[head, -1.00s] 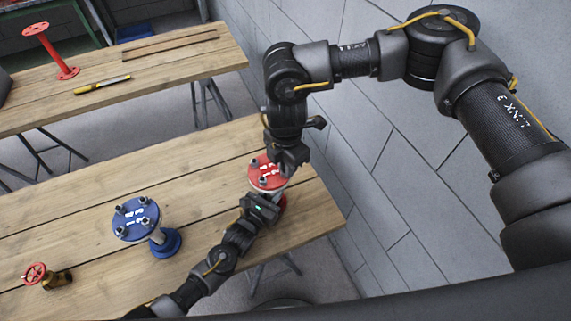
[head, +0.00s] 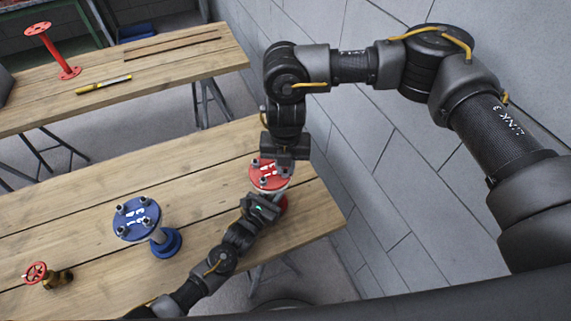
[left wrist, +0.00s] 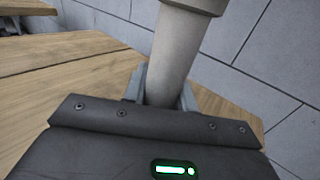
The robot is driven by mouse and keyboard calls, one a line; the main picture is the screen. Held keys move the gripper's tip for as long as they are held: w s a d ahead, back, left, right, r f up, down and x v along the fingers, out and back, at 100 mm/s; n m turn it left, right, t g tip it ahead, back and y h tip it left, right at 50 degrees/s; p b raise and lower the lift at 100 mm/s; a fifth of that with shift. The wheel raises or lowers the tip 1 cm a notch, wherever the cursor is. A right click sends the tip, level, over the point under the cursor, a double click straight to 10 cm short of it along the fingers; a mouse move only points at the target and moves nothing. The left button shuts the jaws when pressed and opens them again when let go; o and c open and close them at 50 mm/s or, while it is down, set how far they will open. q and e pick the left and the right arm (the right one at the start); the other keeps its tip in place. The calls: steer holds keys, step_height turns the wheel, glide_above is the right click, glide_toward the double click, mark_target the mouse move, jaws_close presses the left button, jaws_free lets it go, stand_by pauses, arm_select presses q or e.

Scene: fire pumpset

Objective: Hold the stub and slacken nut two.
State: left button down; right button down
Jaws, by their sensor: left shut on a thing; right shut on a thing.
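The red-flanged stub (head: 268,174) stands near the right end of the near bench, with white numbers and several nuts on its top. My left gripper (head: 272,203) is shut around its grey pipe below the flange; the pipe (left wrist: 172,60) also shows between the fingers in the left wrist view. My right gripper (head: 284,158) points down at the flange's far right edge. It is shut on a nut there, which the gripper hides; I cannot read that nut's number.
A blue-flanged stub (head: 137,218) and a valve with a red handwheel (head: 36,273) stand to the left on the near bench (head: 80,200). A far bench holds a red stand (head: 50,50) and a yellow level (head: 103,84). A grey wall (head: 390,170) is close on the right.

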steer(key=n, duration=0.4)
steer(key=shift+a+n, duration=0.15)
steer(key=shift+n, duration=0.15)
steer(key=n, duration=0.4)
steer(key=shift+n, duration=0.3)
steer(key=n, duration=0.4)
steer(key=shift+s+a, duration=0.1)
steer(key=shift+s, duration=0.05)
arm_select(q)
steer(key=shift+a, duration=0.1)
arm_select(e)
steer(key=shift+n, duration=2.1)
steer(key=c, duration=1.3)
jaws_free()
steer(key=shift+c, duration=0.2)
steer(key=shift+r, duration=0.1)
